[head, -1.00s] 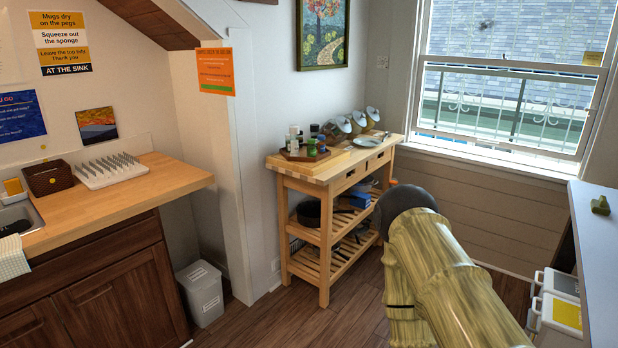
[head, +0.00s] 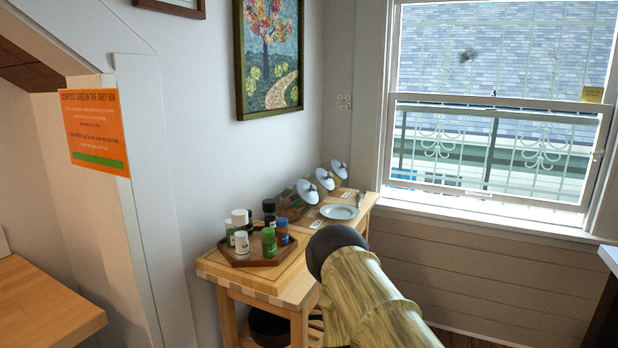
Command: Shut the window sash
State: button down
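The window (head: 500,60) is in the back wall at the upper right of the head view. A white horizontal rail (head: 450,98) crosses it, with a small dark catch on top. The lower sash (head: 500,196) is below this rail, its bottom edge close above the sill (head: 480,214). A small light fitting (head: 598,156) shows on its right side. I cannot tell from here whether there is a gap. My arm, yellowish with a dark rounded joint, rises at the lower middle, well short of the window. My gripper is not in view.
A wooden cart (head: 290,282) stands against the left wall, close to my arm. It carries a tray of jars (head: 255,255), a plate (head: 339,212) and several lamp-like items. A wooden counter (head: 40,305) is at lower left. A dark-sided unit edges in at right.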

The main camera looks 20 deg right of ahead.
aim_at(605, 110)
jog(key=z, duration=1.55)
jog(key=i, duration=3.25)
jog(key=u, duration=1.1)
